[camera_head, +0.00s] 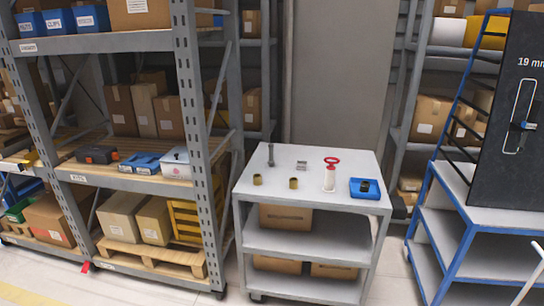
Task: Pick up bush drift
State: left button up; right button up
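A grey metal pin-like tool (271,155), which looks like the bush drift, stands upright near the back left of the grey cart's top (310,205). Two small brass bushes (257,180) (293,183) stand in front of it, apart from it. A small grey metal part (302,165) lies to its right. A tool with a red ring handle and pale body (330,175) is right of centre. A blue block with a dark round centre (365,188) sits at the right edge. Neither of my grippers is in view.
A tall grey rack (188,110) with boxes stands left of the cart. A blue-framed bench with a black panel (510,110) stands to the right. Cartons (285,217) fill part of the cart's lower shelves. The cart top's front strip is clear.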

aim_at(270, 162)
jog(key=u, duration=3.2)
jog(key=z, duration=0.6)
jog(key=i+l+z, duration=0.1)
jog(key=z, duration=0.4)
jog(key=i+z, duration=0.15)
jog(key=z, duration=0.35)
jog(key=i+z, duration=0.15)
jog(key=z, duration=0.3)
jog(key=i+j+z, duration=0.1)
jog(key=z, duration=0.4)
jog(key=i, duration=0.05)
